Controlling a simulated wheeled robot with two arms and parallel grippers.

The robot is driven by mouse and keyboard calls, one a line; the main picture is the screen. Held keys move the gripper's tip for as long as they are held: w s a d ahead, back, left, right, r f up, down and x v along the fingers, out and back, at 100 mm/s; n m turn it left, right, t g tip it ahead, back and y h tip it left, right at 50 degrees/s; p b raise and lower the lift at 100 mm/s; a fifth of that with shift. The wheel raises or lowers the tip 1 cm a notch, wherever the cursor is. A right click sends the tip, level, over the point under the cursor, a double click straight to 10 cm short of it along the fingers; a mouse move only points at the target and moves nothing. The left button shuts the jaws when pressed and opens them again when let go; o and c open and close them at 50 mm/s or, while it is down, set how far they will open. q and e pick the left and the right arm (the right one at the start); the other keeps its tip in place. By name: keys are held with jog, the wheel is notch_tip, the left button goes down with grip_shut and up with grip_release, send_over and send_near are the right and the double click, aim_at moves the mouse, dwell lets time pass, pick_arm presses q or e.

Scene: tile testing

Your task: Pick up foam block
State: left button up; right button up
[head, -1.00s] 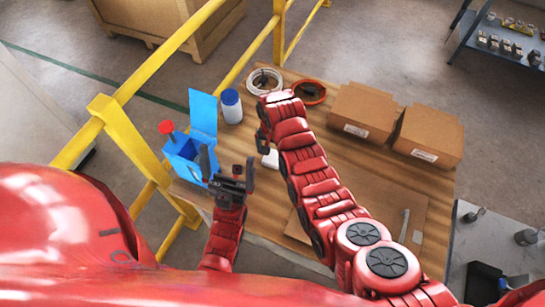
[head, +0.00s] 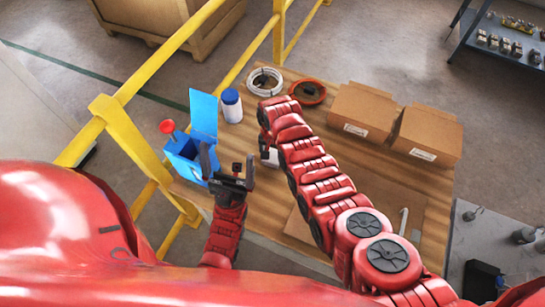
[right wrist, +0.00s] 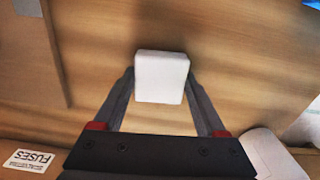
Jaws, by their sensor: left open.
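The white foam block (right wrist: 162,78) sits between the two fingers of my right gripper (right wrist: 160,76) in the right wrist view, with a finger against each side. In the head view, the block (head: 269,156) shows partly below the end of my right arm, which hides most of that gripper. I cannot tell clearly how high it is above the wooden table (head: 330,122). My left gripper (head: 231,172) is open and empty, beside the blue box at the table's left side.
A blue open box (head: 186,160) with a red-topped item, a white bottle (head: 231,106), a white cable coil (head: 264,81) and a red coil (head: 308,92) stand along the left and back. Two cardboard boxes (head: 362,112) (head: 428,136) are at the right. A yellow railing (head: 120,130) borders the left.

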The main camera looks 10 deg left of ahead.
jog(key=c, duration=0.4)
jog(key=shift+c, duration=0.2)
